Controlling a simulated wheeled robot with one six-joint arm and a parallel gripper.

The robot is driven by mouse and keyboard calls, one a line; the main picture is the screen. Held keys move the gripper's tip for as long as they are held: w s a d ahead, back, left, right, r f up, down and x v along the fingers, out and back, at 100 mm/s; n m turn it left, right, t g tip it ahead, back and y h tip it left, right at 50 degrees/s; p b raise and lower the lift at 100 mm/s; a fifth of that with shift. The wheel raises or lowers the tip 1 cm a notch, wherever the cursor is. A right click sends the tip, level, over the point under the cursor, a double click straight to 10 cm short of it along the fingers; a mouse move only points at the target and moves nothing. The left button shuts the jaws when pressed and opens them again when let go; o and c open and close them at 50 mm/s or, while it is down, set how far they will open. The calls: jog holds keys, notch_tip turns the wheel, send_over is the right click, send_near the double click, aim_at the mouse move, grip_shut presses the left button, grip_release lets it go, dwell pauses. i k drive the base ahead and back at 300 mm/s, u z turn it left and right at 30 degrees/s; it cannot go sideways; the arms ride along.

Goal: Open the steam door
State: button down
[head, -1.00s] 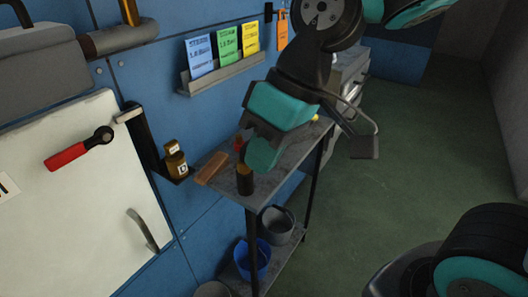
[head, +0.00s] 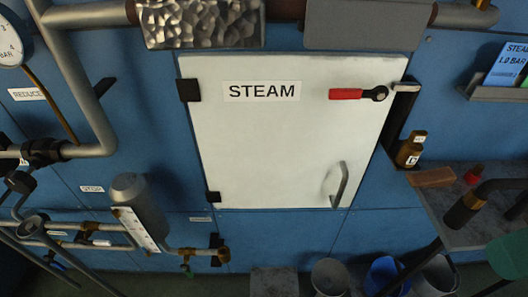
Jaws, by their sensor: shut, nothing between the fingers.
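The steam door (head: 270,140) is a pale panel marked STEAM on the blue wall, and it looks shut. Black hinges sit on its left side. A red-handled lever (head: 350,94) lies level at its upper right, with its dark pivot at the right end beside a metal catch (head: 405,87). A curved metal pull handle (head: 341,185) is at its lower right. My gripper's fingers do not show clearly now. A dark bar and a green shape at the right edge may be part of my arm, but I cannot tell.
A side table (head: 438,214) stands right of the door, with a brown block (head: 431,177) on it. A brown bottle (head: 411,150) sits on a small bracket beside the door. Buckets, including a blue one (head: 384,274), stand below. Pipes and a grey cylinder (head: 138,205) are at left.

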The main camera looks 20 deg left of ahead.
aim_at(269, 134)
jog(key=u, duration=2.15)
jog(key=k, duration=0.5)
jog(key=z, duration=1.3)
